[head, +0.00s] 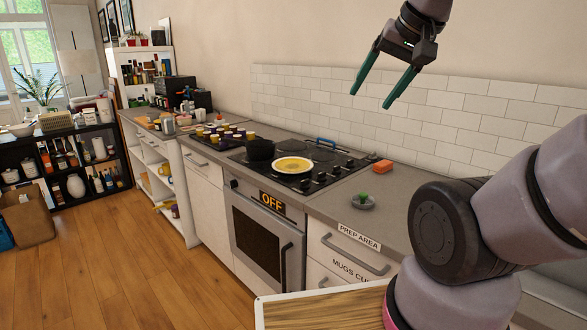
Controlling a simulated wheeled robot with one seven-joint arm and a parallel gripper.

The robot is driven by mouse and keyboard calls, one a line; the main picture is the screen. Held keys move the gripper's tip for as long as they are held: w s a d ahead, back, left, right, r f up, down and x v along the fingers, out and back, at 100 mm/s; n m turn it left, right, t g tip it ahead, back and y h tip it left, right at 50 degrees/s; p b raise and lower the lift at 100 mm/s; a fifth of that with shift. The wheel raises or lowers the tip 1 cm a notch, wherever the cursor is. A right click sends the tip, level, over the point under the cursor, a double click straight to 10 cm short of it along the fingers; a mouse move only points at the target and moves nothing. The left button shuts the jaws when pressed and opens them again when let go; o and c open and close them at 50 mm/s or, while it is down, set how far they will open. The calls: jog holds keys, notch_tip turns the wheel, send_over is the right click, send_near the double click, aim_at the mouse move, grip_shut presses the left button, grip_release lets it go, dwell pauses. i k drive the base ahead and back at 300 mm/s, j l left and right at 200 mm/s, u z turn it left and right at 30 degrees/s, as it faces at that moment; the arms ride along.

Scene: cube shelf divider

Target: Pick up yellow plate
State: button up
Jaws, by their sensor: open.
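A yellow plate (293,165) with a pale rim lies flat on the front part of the black stove top, just right of a dark pot. My gripper (374,91) hangs in the air at the upper right, in front of the wall. Its two green fingers are spread apart with nothing between them. It is well above the counter and apart from the plate.
A dark pot (260,149) stands beside the plate on the stove top (325,163). Several yellow-topped cups (219,131) stand on a tray at the left.

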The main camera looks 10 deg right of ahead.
aim_at(290, 164)
jog(key=i+j, duration=0.1)
jog(key=j, duration=0.25)
jog(key=i+j, duration=0.15)
jog(key=j, duration=0.2)
jog(key=i+j, duration=0.1)
jog(key=j, duration=0.25)
jog(key=i+j+z, duration=0.1)
jog(key=j, duration=0.2)
jog(key=i+j, duration=0.15)
jog(key=j, duration=0.2)
